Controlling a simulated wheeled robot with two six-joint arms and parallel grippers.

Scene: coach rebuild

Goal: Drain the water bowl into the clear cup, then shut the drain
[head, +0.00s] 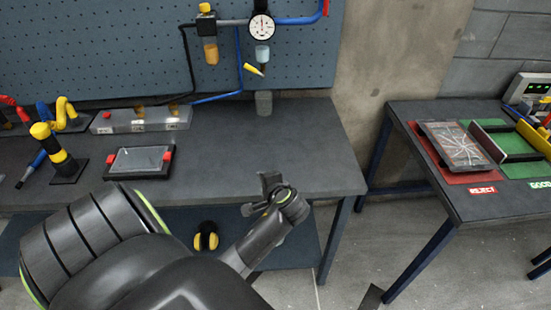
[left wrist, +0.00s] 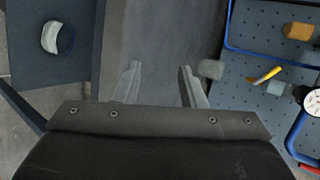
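The water bowl (head: 262,55) hangs below the round gauge on the pegboard, with pale blue in it. A yellow drain lever (head: 254,69) slants at its bottom; it also shows in the left wrist view (left wrist: 264,76). The clear cup (head: 264,103) stands upright on the bench's back edge, below the bowl; it also shows in the left wrist view (left wrist: 211,69). Whether it holds water I cannot tell. My left gripper (head: 271,184) is over the bench's front part, apart from cup and lever. In the left wrist view its fingers (left wrist: 160,82) are open and empty. My right gripper is not in view.
A gauge (head: 262,27), an amber bowl (head: 210,50) and blue tubing are on the pegboard beside the water bowl. A tablet in a stand (head: 140,160) and a clear box (head: 140,119) are on the bench at left. The bench between my left gripper and the cup is clear.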

